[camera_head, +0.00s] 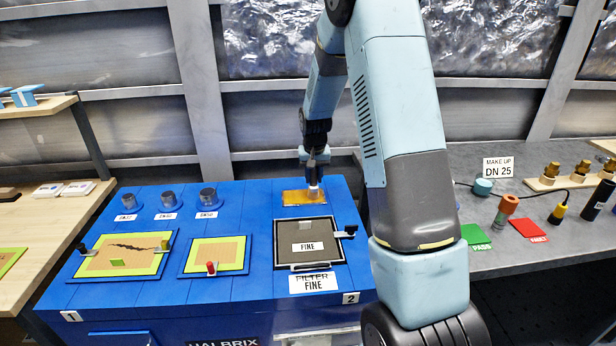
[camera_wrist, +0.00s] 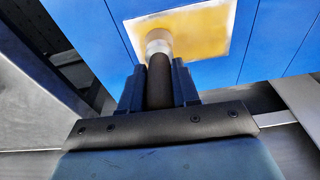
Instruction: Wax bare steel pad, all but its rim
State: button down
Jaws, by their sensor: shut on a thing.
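The steel pad (camera_head: 292,198) lies on the blue bench top, at the back right of it. Its face shows amber yellow in both views. In the wrist view the pad (camera_wrist: 205,32) has a thin pale border around the yellow area. My gripper (camera_head: 314,162) is above the pad, shut on a round tool with a dark handle (camera_wrist: 159,85) and a pale, silvery end. The tool's end (camera_wrist: 158,42) is over the near left part of the yellow area and seems to touch it. The tool hides the surface under it.
A dark panel marked FINE (camera_head: 306,262) lies just in front of the pad. Three dark round knobs (camera_head: 168,199) stand at the back left. Two yellow-green bordered panels (camera_head: 215,255) lie at the left. A grey bench (camera_head: 520,245) with fittings is at the right.

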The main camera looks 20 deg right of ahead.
jog(key=shift+s+d, duration=0.2)
jog(key=shift+d, duration=0.75)
jog(key=shift+s+d, duration=0.2)
jog(key=shift+d, duration=0.7)
jog(key=shift+a, duration=0.15)
jog(key=shift+w+a+r, duration=0.1)
jog(key=shift+w+a, duration=0.4)
jog(key=shift+a, duration=1.8)
jog(key=shift+w+a+f, duration=0.1)
jog(key=shift+w+a, duration=0.35)
jog(key=shift+a, duration=1.8)
jog(key=shift+w+a+r, duration=0.1)
jog(key=shift+w+a, duration=0.4)
jog(key=shift+a, duration=1.8)
jog(key=shift+w+d, duration=0.2)
jog(key=shift+w, duration=0.45)
jog(key=shift+s+d, duration=0.5)
jog(key=shift+d, duration=1.8)
jog(key=shift+s+d, duration=0.45)
jog(key=shift+d, duration=1.85)
jog(key=shift+s+d, duration=0.5)
jog(key=shift+d, duration=1.8)
jog(key=shift+w+a, duration=0.25)
jog(key=shift+a, duration=0.75)
jog(key=shift+w+a, duration=0.2)
jog(key=shift+a, duration=0.75)
